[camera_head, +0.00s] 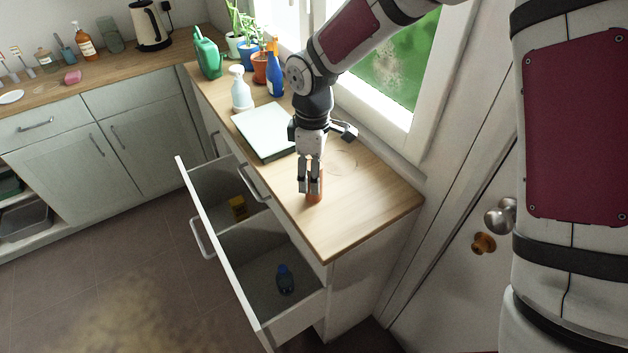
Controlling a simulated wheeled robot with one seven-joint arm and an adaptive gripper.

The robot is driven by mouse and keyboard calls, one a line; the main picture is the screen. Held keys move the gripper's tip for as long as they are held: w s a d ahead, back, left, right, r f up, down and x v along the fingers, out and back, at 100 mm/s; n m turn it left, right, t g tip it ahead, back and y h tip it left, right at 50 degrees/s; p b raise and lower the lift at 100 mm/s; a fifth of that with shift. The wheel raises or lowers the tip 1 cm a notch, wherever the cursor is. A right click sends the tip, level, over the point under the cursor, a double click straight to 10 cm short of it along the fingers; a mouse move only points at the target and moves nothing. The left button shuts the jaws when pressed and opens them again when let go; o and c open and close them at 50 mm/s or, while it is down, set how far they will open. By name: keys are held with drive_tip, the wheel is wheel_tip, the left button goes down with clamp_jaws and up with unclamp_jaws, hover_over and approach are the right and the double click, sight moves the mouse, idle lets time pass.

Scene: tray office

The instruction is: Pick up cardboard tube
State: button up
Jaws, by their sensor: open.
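An orange-brown upright object, seemingly the cardboard tube (315,197), stands on the wooden counter near its front end. My gripper (310,186) points down over it, with its dark fingers in front of and around its upper part. The fingers hide most of the tube, so I see only its lower part and a strip between them. My gripper is open. I cannot tell whether a finger touches the tube.
A white flat tray (262,131), a white spray bottle (241,91) and a blue spray bottle (274,72) stand behind. The counter's front right is clear.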

drive_tip(key=f, duration=0.5)
drive_tip(key=shift+w+d+p, duration=0.2)
drive_tip(key=shift+p, duration=0.2)
drive_tip(key=c, duration=0.8)
